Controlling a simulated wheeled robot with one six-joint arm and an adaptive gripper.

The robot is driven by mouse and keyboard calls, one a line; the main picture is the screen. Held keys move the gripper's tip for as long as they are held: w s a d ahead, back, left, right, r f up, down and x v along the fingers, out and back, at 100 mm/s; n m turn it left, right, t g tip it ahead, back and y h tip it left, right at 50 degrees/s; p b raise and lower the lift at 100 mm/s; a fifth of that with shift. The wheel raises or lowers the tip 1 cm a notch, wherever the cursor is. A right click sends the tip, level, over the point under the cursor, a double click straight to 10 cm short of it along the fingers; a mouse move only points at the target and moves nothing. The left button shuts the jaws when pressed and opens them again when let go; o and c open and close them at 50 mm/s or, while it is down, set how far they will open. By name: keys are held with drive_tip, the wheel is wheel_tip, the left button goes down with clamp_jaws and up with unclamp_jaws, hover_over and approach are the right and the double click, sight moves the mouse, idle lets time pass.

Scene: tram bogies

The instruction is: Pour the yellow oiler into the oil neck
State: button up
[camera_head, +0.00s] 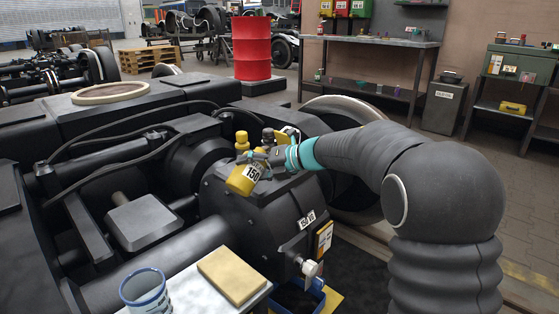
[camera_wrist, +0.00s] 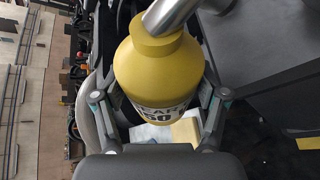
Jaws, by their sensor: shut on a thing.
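The yellow oiler (camera_head: 243,178) is a bottle with a label reading "150", held above the black gearbox housing (camera_head: 232,212). It is tilted in the head view. My gripper (camera_head: 262,163) is shut around its body. In the wrist view the oiler (camera_wrist: 158,70) fills the middle, with the gripper fingers (camera_wrist: 158,105) on both sides of it. A grey metal spout or tube (camera_wrist: 170,14) shows at its top. I cannot make out the oil neck for certain; the oiler and my gripper may hide it.
A small table at the front holds a blue-white mug (camera_head: 146,291) and a yellow-tan block (camera_head: 232,275). Black hoses (camera_head: 130,125) cross the bogie at left. A red drum (camera_head: 251,48), a workbench (camera_head: 375,42) and a wheel (camera_head: 345,112) stand behind. A blue tray (camera_head: 298,298) lies below the gearbox.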

sight(247, 167)
drive_tip(key=shift+w+d+r+m+y+p, duration=0.1)
drive_tip(key=shift+r+m+y+p, duration=0.2)
drive_tip(key=shift+r+m+p, duration=0.45)
idle(4.1)
drive_tip(key=shift+f+n+b, duration=0.65)
drive_tip(key=shift+f+b, duration=0.3)
drive_tip(key=shift+b, duration=0.1)
drive_tip(key=shift+s+n+t+b, duration=0.2)
drive_tip(key=shift+n+t+b, duration=0.1)
drive_tip(key=shift+b, duration=0.15)
drive_tip(key=shift+r+n+h, duration=0.5)
drive_tip(key=shift+h, duration=0.1)
drive_tip(key=shift+n+t+h+p, duration=0.3)
drive_tip(key=shift+n+t, duration=0.2)
drive_tip(key=shift+t, duration=0.1)
drive_tip(key=shift+s+a+r+n+t, duration=0.15)
drive_tip(key=shift+s+a+n+t, duration=0.25)
drive_tip(key=shift+s+a+n, duration=0.1)
drive_tip(key=shift+s+r+n+t+h, duration=0.2)
drive_tip(key=shift+r+n+t+h, duration=0.15)
drive_tip(key=shift+r, duration=0.2)
drive_tip(key=shift+s+a+r+n, duration=0.1)
drive_tip(key=shift+r+n, duration=0.05)
drive_tip(key=shift+n, duration=0.1)
drive_tip(key=shift+s+a+f+n+t+h, duration=0.1)
drive_tip(key=shift+f+n+t+h, duration=0.1)
drive_tip(key=shift+n+t, duration=0.35)
drive_tip(key=shift+s+a+f+n+t+h, duration=0.1)
drive_tip(key=shift+f+n+t+h, duration=0.1)
drive_tip(key=shift+n+t, duration=0.3)
